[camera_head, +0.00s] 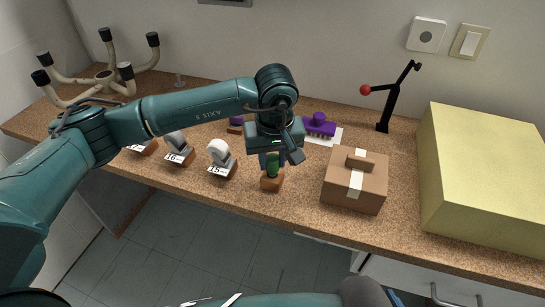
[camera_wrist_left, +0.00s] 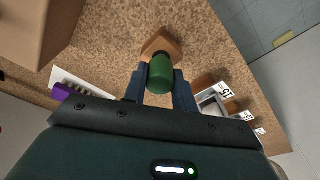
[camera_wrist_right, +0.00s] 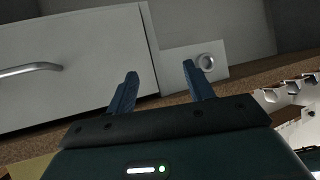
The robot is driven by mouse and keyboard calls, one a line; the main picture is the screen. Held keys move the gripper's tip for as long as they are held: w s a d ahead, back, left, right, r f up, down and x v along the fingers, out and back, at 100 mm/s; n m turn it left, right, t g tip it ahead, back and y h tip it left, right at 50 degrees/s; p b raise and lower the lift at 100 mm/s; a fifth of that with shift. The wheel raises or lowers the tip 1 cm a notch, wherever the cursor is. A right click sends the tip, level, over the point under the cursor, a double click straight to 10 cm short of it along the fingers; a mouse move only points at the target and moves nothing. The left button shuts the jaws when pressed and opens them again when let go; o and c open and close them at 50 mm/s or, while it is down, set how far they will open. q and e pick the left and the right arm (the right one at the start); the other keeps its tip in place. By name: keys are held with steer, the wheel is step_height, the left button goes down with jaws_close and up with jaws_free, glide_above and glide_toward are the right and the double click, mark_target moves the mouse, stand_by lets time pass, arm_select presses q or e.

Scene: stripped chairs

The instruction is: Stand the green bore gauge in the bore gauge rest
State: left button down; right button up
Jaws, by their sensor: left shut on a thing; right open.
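The green bore gauge (camera_head: 273,164) is upright between the fingers of my left gripper (camera_head: 270,158), which is shut on it. In the left wrist view the gauge (camera_wrist_left: 160,75) shows as a green cylinder between the blue fingers (camera_wrist_left: 161,72). Its lower end meets a small orange-brown wooden block (camera_head: 271,182), which looks like the bore gauge rest; the block also shows in the left wrist view (camera_wrist_left: 161,42). I cannot tell if the gauge is seated in it or just above. My right gripper (camera_wrist_right: 160,80) is open and empty, facing drawer fronts below the worktop.
Numbered blocks with pale round pieces (camera_head: 219,155) stand left of the rest. A taped cardboard box (camera_head: 354,185) is close on the right, a large yellow box (camera_head: 485,180) beyond. A purple brush-like thing (camera_head: 319,126) and a black stand with red knob (camera_head: 388,105) are behind.

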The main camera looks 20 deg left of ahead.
arm_select(q)
steer(key=shift+f+b, duration=0.35)
steer(key=shift+f, duration=0.2)
steer(key=c, duration=1.1)
jaws_free()
steer(key=shift+r, duration=0.1)
steer(key=shift+o, duration=0.2)
